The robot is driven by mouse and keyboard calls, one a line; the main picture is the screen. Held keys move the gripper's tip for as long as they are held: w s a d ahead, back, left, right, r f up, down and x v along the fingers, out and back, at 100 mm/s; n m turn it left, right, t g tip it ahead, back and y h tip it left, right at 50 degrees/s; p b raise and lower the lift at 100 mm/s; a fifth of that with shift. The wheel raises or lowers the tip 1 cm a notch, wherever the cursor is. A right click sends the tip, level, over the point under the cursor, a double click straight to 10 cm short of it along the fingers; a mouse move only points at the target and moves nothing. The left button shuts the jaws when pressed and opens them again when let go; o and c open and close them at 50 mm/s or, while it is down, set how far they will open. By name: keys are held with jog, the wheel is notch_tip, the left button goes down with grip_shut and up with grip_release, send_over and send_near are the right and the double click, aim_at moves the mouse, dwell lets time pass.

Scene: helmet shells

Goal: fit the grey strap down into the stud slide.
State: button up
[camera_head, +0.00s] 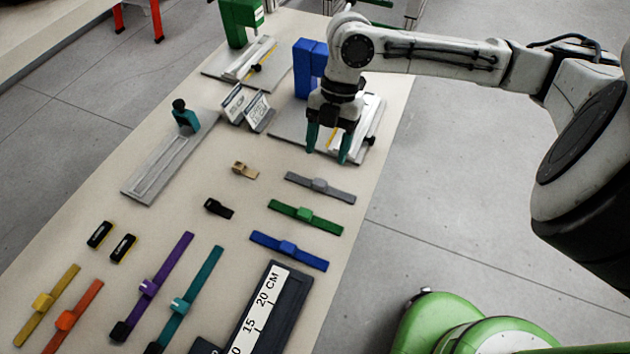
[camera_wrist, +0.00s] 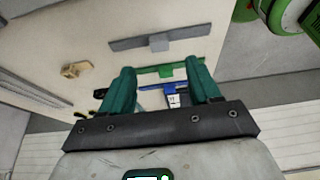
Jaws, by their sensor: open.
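The grey strap (camera_head: 304,182) lies flat on the table with a raised block at its middle. It also shows in the wrist view (camera_wrist: 128,44), above the fingertips. My gripper (camera_head: 328,154) points down above the table, beyond the strap and in front of the blue upright fixture (camera_head: 308,58). Its teal fingers (camera_wrist: 162,76) are apart with nothing between them. I cannot tell for certain which fixture is the stud slide. A long grey slotted plate (camera_head: 137,190) with a teal and black upright lies left. My gripper partly hides the blue fixture's base plate (camera_head: 285,128).
Green (camera_head: 306,216) and blue (camera_head: 265,239) straps lie nearer than the grey one. A tan clip (camera_head: 244,170) and a black clip (camera_head: 218,209) lie left. A ruler block (camera_head: 268,308) lies in front. A green fixture (camera_head: 238,25) stands at the back. Floor lies beyond the right table edge.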

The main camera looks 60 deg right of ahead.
aim_at(320, 182)
jog(key=shift+x, duration=3.95)
jog(key=shift+c, duration=0.4)
jog(key=c, duration=1)
